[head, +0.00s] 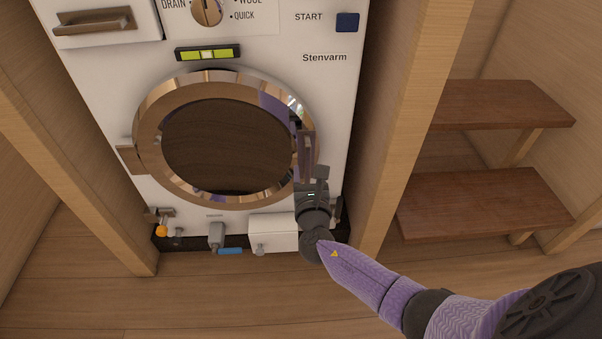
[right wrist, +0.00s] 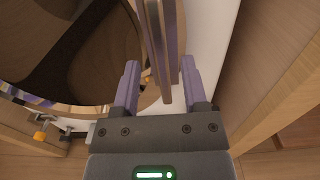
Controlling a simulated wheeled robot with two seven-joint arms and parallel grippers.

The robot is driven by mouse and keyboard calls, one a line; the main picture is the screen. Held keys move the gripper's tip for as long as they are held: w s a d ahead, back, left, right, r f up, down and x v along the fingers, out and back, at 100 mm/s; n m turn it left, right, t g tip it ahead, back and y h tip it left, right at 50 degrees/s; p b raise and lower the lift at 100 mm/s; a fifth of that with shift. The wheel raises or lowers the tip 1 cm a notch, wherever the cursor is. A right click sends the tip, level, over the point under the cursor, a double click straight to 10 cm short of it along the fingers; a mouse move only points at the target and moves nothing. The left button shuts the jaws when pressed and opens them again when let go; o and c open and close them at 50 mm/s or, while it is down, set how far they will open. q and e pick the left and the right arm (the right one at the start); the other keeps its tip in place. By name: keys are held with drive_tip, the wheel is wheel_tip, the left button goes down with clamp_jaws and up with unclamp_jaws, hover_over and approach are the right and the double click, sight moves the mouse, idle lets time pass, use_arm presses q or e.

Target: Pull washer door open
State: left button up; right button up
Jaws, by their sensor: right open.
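The white washer (head: 110,85) has a round door with a shiny copper-toned rim (head: 150,165) and dark glass (head: 225,145). The door looks shut, flush with the front. An upright bar handle (head: 305,148) sits on the right side of the rim. My right gripper (head: 310,177) is at the lower end of this handle. In the right wrist view, the gripper (right wrist: 160,68) is open, and the handle (right wrist: 160,45) shows between its two purple fingers, with gaps on both sides. I cannot tell how deep it sits between them. My left gripper is not in view.
A wooden post (head: 408,120) stands close right of the washer, another (head: 70,165) on the left. Wooden steps (head: 480,200) are at the right. Below the door are a white flap (head: 275,232), small valves and a blue lever (head: 230,251). The wooden floor in front is clear.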

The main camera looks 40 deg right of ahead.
sight(308, 166)
drive_tip(key=x, duration=0.1)
drive_tip(key=b+x, duration=0.1)
drive_tip(key=shift+w+d+f, duration=0.2)
drive_tip(key=shift+w+f, duration=0.05)
drive_tip(key=shift+w, duration=0.05)
drive_tip(key=shift+w+d+r, duration=0.15)
drive_tip(key=shift+w+r, duration=0.05)
drive_tip(key=shift+w, duration=0.05)
clamp_jaws()
idle(0.8)
